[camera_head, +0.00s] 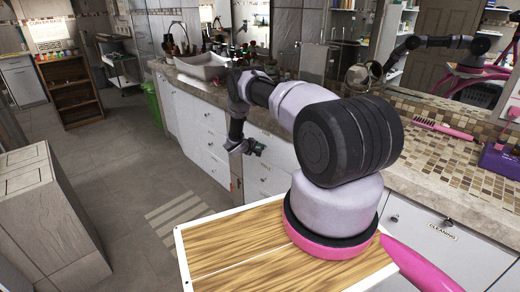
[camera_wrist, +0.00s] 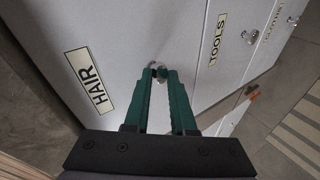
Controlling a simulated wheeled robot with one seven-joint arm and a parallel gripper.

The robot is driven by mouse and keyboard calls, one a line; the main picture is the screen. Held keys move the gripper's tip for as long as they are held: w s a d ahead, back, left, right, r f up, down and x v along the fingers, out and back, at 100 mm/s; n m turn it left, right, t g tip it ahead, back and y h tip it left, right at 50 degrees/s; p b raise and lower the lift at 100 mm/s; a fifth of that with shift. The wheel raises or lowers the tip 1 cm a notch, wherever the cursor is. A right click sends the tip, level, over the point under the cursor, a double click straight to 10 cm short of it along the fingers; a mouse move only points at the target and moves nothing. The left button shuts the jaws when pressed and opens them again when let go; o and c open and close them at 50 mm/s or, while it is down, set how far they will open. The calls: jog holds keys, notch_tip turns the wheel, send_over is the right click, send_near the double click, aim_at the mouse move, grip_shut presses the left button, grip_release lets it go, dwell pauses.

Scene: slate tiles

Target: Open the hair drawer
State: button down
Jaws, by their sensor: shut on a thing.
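The hair drawer (camera_wrist: 125,45) is a pale grey-white front with a "HAIR" label (camera_wrist: 90,80), seen in the wrist view. My gripper (camera_wrist: 162,75) has two green fingers, which reach to a small round metal knob (camera_wrist: 158,68) to the side of the label. The fingers are shut on this knob. The knob is partly hidden by the fingertips. In the head view, my gripper (camera_head: 255,148) is low in front of the white cabinet fronts, and my arm hides part of the counter. I cannot see a clear gap at the hair drawer's edge.
A stone counter (camera_head: 440,180) with a white basin (camera_head: 203,67) runs above the cabinets. The tiled floor (camera_head: 120,170) to the left is clear.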

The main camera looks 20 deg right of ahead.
jog(key=s+a, duration=0.4)
jog(key=a, duration=0.8)
jog(key=s+a, duration=0.5)
jog(key=a, duration=0.8)
jog(key=shift+a, duration=0.15)
jog(key=c, duration=0.8)
grip_release()
jog(key=shift+o, duration=0.2)
jog(key=shift+s, duration=0.1)
jog(key=v, duration=1)
jog(key=shift+a+r, duration=0.25)
jog(key=shift+a, duration=0.05)
jog(key=shift+s, duration=0.1)
